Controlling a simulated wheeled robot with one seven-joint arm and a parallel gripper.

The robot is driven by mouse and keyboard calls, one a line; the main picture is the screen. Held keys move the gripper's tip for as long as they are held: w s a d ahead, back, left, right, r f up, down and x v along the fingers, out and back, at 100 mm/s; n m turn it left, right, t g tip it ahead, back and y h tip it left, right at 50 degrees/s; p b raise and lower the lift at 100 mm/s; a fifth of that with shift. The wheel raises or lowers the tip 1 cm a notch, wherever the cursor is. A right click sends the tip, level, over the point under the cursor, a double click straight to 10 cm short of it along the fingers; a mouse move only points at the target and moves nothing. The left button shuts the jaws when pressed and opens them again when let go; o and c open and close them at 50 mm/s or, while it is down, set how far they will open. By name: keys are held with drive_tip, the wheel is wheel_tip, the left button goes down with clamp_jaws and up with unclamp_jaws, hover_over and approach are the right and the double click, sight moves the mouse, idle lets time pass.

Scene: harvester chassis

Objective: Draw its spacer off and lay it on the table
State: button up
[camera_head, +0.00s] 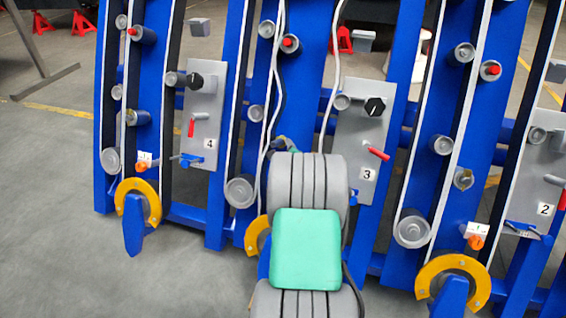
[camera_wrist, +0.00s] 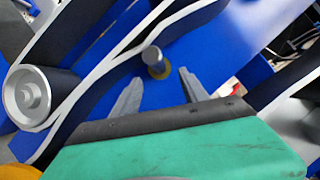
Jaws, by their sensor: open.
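A short grey pin (camera_wrist: 152,56) with a yellow ring-shaped collar (camera_wrist: 159,70) around it stands out from a blue face in the wrist view. The collar looks like the spacer, though this is not certain. My gripper (camera_wrist: 160,77) is open, its two grey fingers pointing toward the pin, with the pin and collar just beyond and between the tips. I see no contact between fingers and collar. In the head view my arm covers this area, and the gripper cannot be made out. No table shows in either view.
The blue chassis carries panels numbered 4 (camera_head: 203,118), 3 (camera_head: 362,130) and 2 (camera_head: 540,170), with knobs and red levers. A pale-edged belt and a grey roller (camera_wrist: 28,95) lie left of my gripper. Yellow curved guards (camera_head: 138,188) stand low. Open floor (camera_head: 50,210) lies at left.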

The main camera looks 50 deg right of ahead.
sight(281, 144)
drive_tip(key=x, duration=0.1)
drive_tip(key=b+x, duration=0.1)
drive_tip(key=x, duration=0.2)
drive_tip(key=shift+w+d+f+b, duration=0.2)
drive_tip(key=shift+w+f+b, duration=0.1)
drive_tip(key=shift+f+b, duration=0.1)
drive_tip(key=shift+w+d, duration=0.3)
drive_tip(key=shift+w, duration=0.1)
drive_tip(key=shift+r, duration=0.1)
drive_tip(key=shift+c, duration=0.4)
clamp_jaws()
drive_tip(key=shift+r, duration=0.1)
